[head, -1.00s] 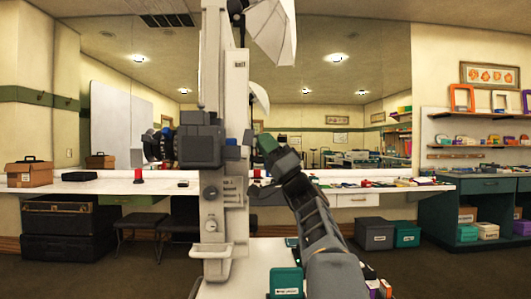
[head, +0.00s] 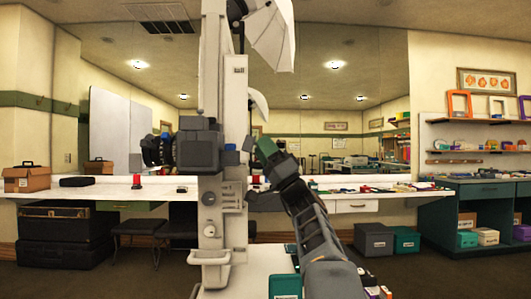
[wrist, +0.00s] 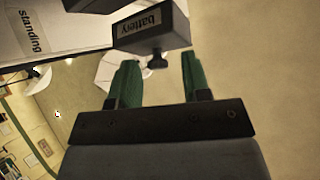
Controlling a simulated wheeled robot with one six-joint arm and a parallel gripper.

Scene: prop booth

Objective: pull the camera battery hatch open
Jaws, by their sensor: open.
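The battery hatch (wrist: 150,28) is a dark grey box face with a label reading "battery" in the wrist view. A small dark knob (wrist: 157,59) sticks out from its lower edge toward my gripper. My gripper (wrist: 158,66) is open, with one green finger on each side of the knob's line. The fingertips are close to the knob; I cannot tell whether they touch it. In the head view, the grey camera body (head: 200,150) sits on a tall pale column, and my gripper (head: 262,150) is just right of it. The hatch is hard to make out there.
The pale column (head: 212,80) stands directly ahead. A white umbrella (head: 268,35) hangs above my gripper. A long white counter (head: 110,190) runs behind, below a mirror. A teal box (head: 285,286) sits low in front, beside my arm. Open floor lies at right.

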